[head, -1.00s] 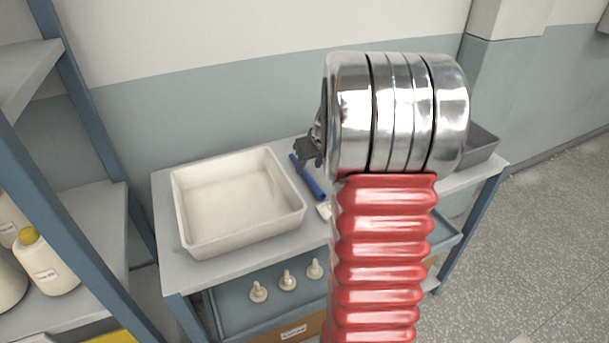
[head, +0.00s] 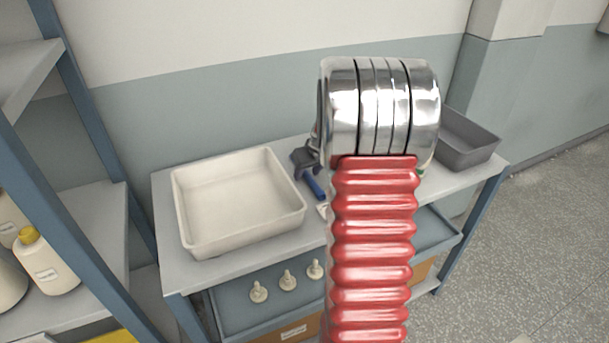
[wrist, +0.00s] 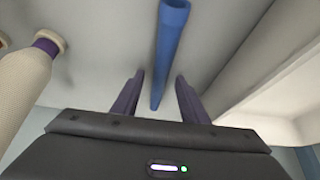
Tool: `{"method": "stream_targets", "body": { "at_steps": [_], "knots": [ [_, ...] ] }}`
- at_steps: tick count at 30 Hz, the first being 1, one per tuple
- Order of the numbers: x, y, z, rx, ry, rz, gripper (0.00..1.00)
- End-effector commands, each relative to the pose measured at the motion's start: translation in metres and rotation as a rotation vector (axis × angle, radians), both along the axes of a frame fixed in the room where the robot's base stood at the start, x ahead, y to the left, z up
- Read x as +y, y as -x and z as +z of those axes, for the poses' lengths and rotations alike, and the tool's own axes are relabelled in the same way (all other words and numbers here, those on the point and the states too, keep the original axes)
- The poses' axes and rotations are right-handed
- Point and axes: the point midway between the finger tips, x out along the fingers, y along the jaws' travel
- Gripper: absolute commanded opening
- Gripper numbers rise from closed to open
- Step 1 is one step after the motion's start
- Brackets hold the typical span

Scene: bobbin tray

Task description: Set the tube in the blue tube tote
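A blue tube (head: 314,187) lies on the table just right of the cream tray; its far part is hidden by my gripper. In the wrist view the tube (wrist: 171,40) runs lengthwise between my fingers. My gripper (head: 303,160) is partly hidden by my arm in the head view. In the wrist view my gripper (wrist: 159,82) is open, with one dark finger on each side of the tube and a gap on both sides. Neither open container on the tabletop is blue: one is the cream tray (head: 240,236), the other a grey tray (head: 470,150) at the right end.
A pale object with a purple band (wrist: 45,46) lies left of the tube in the wrist view. Several pale bobbins (head: 287,281) stand on the shelf below. A blue-framed rack (head: 85,150) with bottles stands at the left. My arm hides the table's middle.

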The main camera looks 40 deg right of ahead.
Motion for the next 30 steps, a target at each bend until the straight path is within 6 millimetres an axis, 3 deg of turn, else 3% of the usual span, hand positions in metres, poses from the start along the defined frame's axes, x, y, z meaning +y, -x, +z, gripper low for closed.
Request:
{"method": "stream_targets", "body": {
  "at_steps": [3, 19, 30],
  "knots": [
    [-0.0002, 0.0002, 0.0002, 0.0, 0.0, 0.0, 0.38],
    [-0.0004, 0.0003, 0.0001, 0.0, 0.0, 0.0, 0.01],
    [-0.0006, 0.0002, 0.0022, -0.001, 0.001, 0.0, 0.0]
  ]
}}
